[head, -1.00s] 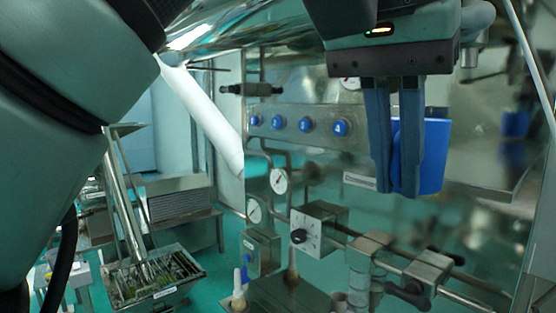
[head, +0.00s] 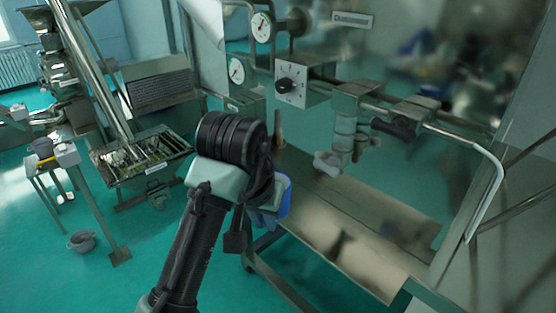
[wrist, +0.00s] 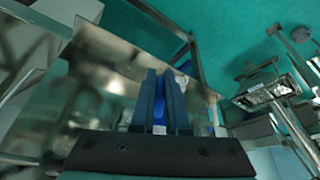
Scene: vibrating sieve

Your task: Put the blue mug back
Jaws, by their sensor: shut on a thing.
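The blue mug (head: 285,198) shows in part in the head view, just right of my dark forearm, above the near left end of the steel bench. My arm hides most of it. In the wrist view, my gripper (wrist: 161,76) is shut on the blue mug (wrist: 159,104); its blue side shows between the two dark fingers, with more blue at the right. My fingers are hidden behind the arm in the head view. I cannot tell whether the mug touches the bench.
The steel bench (head: 360,245) has a wide bare top. Above it stand a valve pipe (head: 343,130), a dial box (head: 303,84) and gauges. A bent metal handle (head: 488,190) is at the right. A sieve tray (head: 145,160), a small stand and a grey pot (head: 82,241) are at the left.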

